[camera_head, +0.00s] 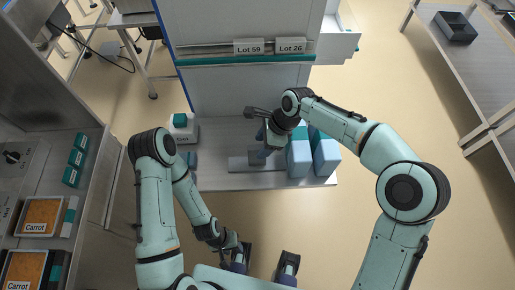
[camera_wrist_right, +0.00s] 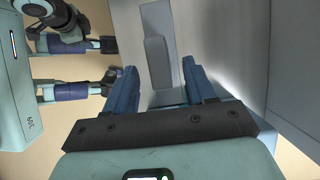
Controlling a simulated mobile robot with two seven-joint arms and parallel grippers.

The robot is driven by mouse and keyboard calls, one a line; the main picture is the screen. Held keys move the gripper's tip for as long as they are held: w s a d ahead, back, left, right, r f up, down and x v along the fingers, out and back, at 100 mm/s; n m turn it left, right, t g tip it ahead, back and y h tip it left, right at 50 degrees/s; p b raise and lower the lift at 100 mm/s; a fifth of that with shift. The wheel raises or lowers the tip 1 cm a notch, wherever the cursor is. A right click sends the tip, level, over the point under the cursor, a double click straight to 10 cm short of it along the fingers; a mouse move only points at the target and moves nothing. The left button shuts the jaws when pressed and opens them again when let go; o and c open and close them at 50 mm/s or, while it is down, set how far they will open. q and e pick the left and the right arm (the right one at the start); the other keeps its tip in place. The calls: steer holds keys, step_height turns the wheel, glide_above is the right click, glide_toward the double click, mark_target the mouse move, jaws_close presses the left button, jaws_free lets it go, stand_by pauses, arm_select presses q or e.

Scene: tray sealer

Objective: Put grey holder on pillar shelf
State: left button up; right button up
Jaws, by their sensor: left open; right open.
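A grey holder (camera_head: 258,165), a flat strip with a raised block, lies on the light worktop below the white pillar. In the right wrist view the holder (camera_wrist_right: 157,62) lies ahead, seen between the fingers. My right gripper (camera_head: 266,140) is over the worktop by the holder, partly hiding it. In the wrist view its blue fingers (camera_wrist_right: 162,82) are apart with nothing between them; whether they touch the holder cannot be told. My left gripper (camera_head: 238,258) is low near my base, open. A shelf with a teal edge (camera_head: 220,60) crosses the pillar, bearing Lot 59 and Lot 26 labels.
Light-blue boxes (camera_head: 327,158) stand right of the holder, close to my right wrist. A white box with a teal top (camera_head: 182,128) stands at the worktop's left. A rack with Carrot trays (camera_head: 40,217) is at far left.

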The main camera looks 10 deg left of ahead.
steer(key=v, duration=0.7)
steer(key=shift+p, duration=0.35)
